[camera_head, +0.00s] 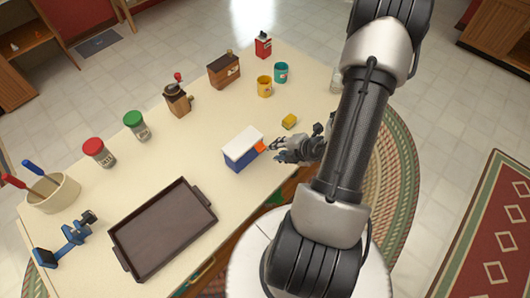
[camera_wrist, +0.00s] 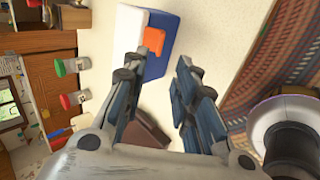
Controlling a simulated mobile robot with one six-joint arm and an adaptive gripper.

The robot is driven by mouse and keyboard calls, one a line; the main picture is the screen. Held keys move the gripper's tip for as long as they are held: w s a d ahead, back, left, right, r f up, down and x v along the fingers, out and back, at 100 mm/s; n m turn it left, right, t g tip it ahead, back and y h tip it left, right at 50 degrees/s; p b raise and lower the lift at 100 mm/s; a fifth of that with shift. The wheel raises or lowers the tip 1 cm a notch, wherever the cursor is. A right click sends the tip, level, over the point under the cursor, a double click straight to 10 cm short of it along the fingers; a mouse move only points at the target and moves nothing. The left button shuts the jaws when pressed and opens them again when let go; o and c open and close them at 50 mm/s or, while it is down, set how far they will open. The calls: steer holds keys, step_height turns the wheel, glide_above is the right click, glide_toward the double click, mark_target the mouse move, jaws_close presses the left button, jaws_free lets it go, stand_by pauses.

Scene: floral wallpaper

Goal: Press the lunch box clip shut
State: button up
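The lunch box (camera_head: 241,152) is blue with a white lid and stands on the table near its right edge in the head view. Its orange clip (camera_head: 261,146) is on the side facing my gripper. In the wrist view the lunch box (camera_wrist: 146,62) is ahead of the fingers, with the orange clip (camera_wrist: 154,41) on its near face. My gripper (camera_head: 278,150) is just right of the clip in the head view. In the wrist view my gripper (camera_wrist: 152,75) has its fingers spread wide apart with nothing between them. I cannot tell whether a fingertip touches the box.
A yellow block (camera_head: 290,121) lies behind my gripper. A dark tray (camera_head: 164,229) lies at the front. The table between box and jars is clear.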

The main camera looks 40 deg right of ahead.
mark_target(263, 151)
steer(key=b+x, duration=0.2)
steer(key=x, duration=0.7)
steer(key=shift+w+f, duration=0.1)
steer(key=shift+c, duration=0.3)
jaws_close()
